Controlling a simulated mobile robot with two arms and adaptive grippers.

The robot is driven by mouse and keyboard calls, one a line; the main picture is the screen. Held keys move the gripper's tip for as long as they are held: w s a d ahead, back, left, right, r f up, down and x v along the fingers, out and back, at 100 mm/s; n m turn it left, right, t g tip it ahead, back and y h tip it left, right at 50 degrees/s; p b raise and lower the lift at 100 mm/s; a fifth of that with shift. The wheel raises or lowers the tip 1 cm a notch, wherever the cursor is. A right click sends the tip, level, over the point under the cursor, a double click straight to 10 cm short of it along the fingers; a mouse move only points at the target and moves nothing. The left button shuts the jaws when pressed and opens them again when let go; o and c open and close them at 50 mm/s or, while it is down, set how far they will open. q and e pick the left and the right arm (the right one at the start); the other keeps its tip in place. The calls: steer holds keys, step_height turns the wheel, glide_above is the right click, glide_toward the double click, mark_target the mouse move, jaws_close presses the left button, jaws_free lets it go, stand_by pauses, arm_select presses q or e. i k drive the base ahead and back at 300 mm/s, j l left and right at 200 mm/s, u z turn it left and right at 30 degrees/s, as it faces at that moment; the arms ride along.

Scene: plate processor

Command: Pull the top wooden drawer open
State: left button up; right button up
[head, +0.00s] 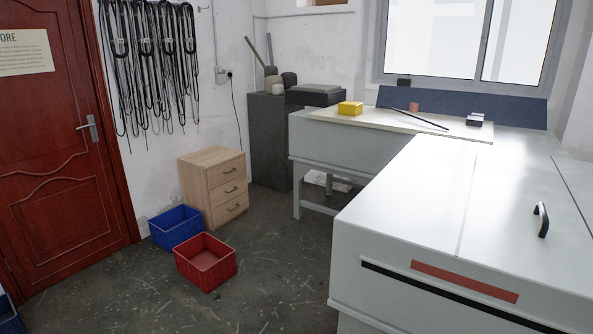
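A small light-wood cabinet (213,186) stands on the floor against the back wall, left of the picture's middle. It has three stacked drawers, each with a small brass-coloured handle. The top wooden drawer (226,172) looks closed, flush with the drawers below it. Neither of my grippers shows in the head view.
A blue crate (177,227) and a red crate (206,259) lie on the floor before the cabinet. A large white machine (400,225) fills the right side. A red door (62,130) is at the left. Dark floor (110,300) is clear at the front left.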

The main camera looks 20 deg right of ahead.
mark_target(221, 174)
steer(key=z, duration=0.25)
steer(key=i+u, duration=0.35)
steer(key=i, duration=0.4)
steer(key=i+j, duration=0.1)
steer(key=i, duration=0.45)
steer(key=i+j, duration=0.1)
steer(key=i, duration=0.45)
steer(key=i+j, duration=0.1)
steer(key=i, duration=0.4)
steer(key=i+l+z, duration=0.25)
steer(key=z, duration=0.2)
steer(key=i+z, duration=0.9)
steer(key=i+j+z, duration=0.1)
steer(key=i+z, duration=0.2)
steer(key=z, duration=0.15)
steer(key=i+l+u, duration=0.15)
steer(key=i, duration=0.3)
steer(key=i+u, duration=0.1)
steer(key=i, duration=0.35)
steer(key=i+l+u, duration=0.15)
steer(key=i, duration=0.3)
steer(key=i+u, duration=0.15)
steer(key=u, duration=0.3)
steer(key=i+u, duration=0.2)
steer(key=u, duration=0.25)
steer(key=i+l+u, duration=0.15)
steer(key=u, duration=0.3)
steer(key=i+l+u, duration=0.1)
steer(key=u, duration=0.4)
